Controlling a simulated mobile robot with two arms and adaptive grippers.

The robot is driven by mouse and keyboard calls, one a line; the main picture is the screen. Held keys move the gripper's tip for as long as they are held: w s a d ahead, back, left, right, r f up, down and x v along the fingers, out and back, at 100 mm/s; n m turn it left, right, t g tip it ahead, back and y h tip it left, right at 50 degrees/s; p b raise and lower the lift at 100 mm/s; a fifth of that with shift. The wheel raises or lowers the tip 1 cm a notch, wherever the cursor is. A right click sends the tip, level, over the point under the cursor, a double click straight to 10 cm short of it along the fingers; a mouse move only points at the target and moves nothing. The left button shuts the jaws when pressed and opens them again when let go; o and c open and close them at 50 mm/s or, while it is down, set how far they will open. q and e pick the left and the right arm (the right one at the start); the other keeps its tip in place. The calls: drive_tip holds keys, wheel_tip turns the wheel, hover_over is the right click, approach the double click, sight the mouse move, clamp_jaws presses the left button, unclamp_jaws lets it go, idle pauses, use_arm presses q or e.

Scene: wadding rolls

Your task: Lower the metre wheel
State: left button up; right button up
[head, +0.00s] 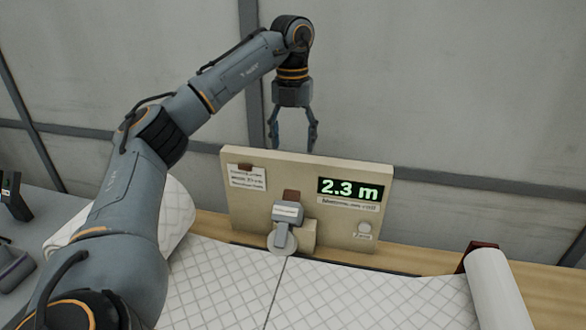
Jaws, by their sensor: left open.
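The metre wheel (281,241) is a pale grey disc on a grey arm with a brown top piece. It sits in front of the beige panel (300,218), at the back edge of the quilted white wadding (350,299). I cannot tell whether the wheel touches the wadding. My right gripper is out of view.
A wadding roll (176,217) lies at the left, partly hidden by my left arm. Another white roll (497,290) is at the right beside a brown bracket (478,252). Dark items (14,196) stand at the far left.

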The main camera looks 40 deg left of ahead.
use_arm(q)
hover_over(292, 191)
wheel_tip(292, 191, down, 4)
wheel_tip(292, 191, down, 8)
drive_tip(key=shift+p, duration=0.9)
drive_tip(key=shift+f, duration=0.5)
clamp_jaws()
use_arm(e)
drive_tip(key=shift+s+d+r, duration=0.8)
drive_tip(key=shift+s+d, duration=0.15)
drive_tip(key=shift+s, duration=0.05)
